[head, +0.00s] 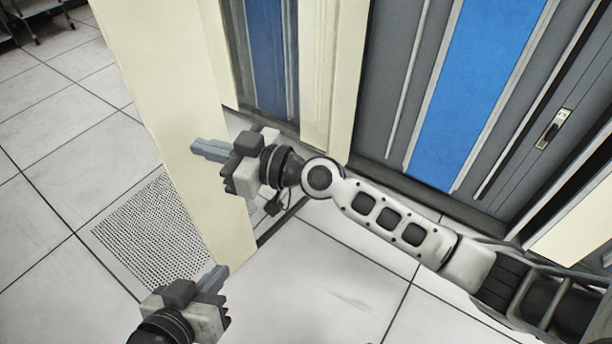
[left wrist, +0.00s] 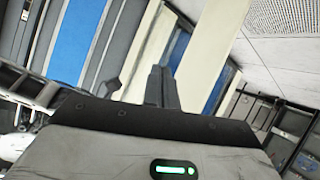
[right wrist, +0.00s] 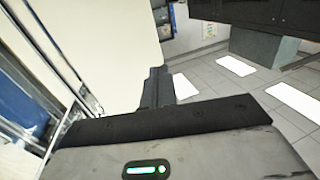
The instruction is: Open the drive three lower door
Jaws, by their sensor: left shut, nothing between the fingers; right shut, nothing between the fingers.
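A tall cream door panel (head: 165,90) stands swung out from the cabinet front in the head view; no label shows which drive it belongs to. It fills much of the right wrist view (right wrist: 95,45) and is a slanted cream strip in the left wrist view (left wrist: 195,45). My right gripper (head: 208,150) is shut and empty, its fingers overlapping the panel in the head view; I cannot tell whether they touch it. My left gripper (head: 213,279) is shut and empty, low by the panel's bottom end.
A grey cabinet front with a blue panel (head: 480,85) and a recessed handle (head: 553,128) stands at right. A cream post (head: 335,70) is beside it. A perforated floor tile (head: 150,235) lies left of the panel. Open tiled floor (head: 340,275) spreads below, with more at far left.

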